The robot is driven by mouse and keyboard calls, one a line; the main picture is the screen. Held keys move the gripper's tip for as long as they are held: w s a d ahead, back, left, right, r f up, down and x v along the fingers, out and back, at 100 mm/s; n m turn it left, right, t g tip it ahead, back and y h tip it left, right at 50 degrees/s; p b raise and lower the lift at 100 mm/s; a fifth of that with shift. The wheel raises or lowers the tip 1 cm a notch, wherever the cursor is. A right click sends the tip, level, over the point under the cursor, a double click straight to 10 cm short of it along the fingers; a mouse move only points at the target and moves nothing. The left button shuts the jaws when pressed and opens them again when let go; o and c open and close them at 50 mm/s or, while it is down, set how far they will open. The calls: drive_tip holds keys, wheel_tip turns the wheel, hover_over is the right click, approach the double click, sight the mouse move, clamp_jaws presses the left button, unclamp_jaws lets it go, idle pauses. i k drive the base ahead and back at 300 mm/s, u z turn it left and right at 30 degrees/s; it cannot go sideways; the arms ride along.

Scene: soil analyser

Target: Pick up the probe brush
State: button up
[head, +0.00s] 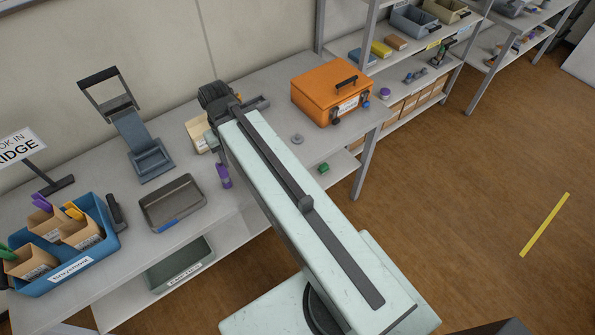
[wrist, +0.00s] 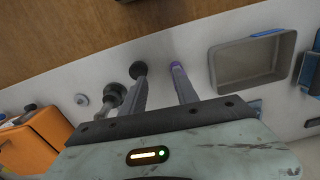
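My gripper (wrist: 158,70) hangs over the table, its two grey fingers apart in the wrist view with bare table between them. In the head view my arm largely hides it. A slim purple piece (head: 222,175) stands near the table's front edge, right of the grey tray. In the wrist view purple shows at the right finger's tip, partly hidden by it. A black round-headed thing (wrist: 114,93) is beside the left finger. A dark handled tool (head: 115,212) lies between the tray and the blue bin. I cannot tell which of these is the probe brush.
The grey tray (head: 149,204) and the blue bin (head: 110,245) with small boxes stand at the left. An orange case (head: 305,97) and a small grey disc (head: 297,139) are at the right. A stand (head: 150,165) is at the back. Floor is clear at the right.

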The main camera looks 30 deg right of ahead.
sight(324, 169)
drive_tip(key=u, duration=2.5)
drive_tip(key=k, duration=2.35)
drive_tip(key=z, duration=0.8)
drive_tip(key=i, duration=1)
drive_tip(key=u, duration=0.1)
